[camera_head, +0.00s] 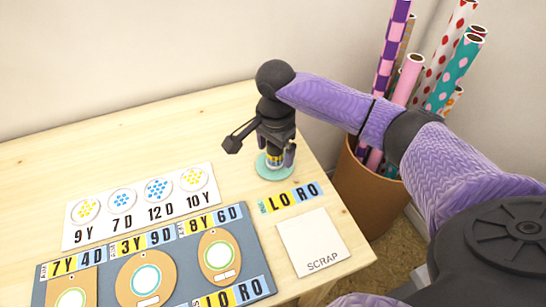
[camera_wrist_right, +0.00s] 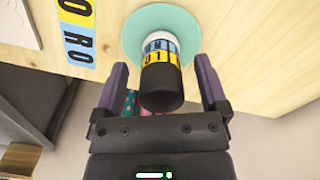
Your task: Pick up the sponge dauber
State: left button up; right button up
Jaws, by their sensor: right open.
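The sponge dauber (camera_wrist_right: 161,82) has a dark rounded top and a yellow, blue and white printed band. It stands on a round teal disc (camera_wrist_right: 188,19) on the table; the disc also shows in the head view (camera_head: 268,174). In the head view the dauber's printed band (camera_head: 274,160) shows just below my right gripper (camera_head: 276,152). In the right wrist view my right gripper (camera_wrist_right: 162,78) is open, with one finger on each side of the dauber and a gap on both sides. My left gripper is not in view.
A LO RO label strip (camera_head: 291,198) and a white SCRAP card (camera_head: 312,243) lie near the disc. A white dotted card (camera_head: 150,218) and a grey-blue board (camera_head: 188,282) lie left. A brown bin (camera_head: 372,195) with patterned rolls stands beyond the table's right edge.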

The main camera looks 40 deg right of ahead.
jog(key=shift+f, duration=0.7)
jog(key=shift+r, duration=0.25)
jog(key=shift+c, duration=0.2)
jog(key=c, duration=1.2)
grip_shut()
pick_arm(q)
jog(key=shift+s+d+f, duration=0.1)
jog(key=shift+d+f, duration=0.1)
pick_arm(e)
jog(key=shift+r, duration=0.1)
notch_tip(320, 180, up, 10)
jog(key=p, duration=0.6)
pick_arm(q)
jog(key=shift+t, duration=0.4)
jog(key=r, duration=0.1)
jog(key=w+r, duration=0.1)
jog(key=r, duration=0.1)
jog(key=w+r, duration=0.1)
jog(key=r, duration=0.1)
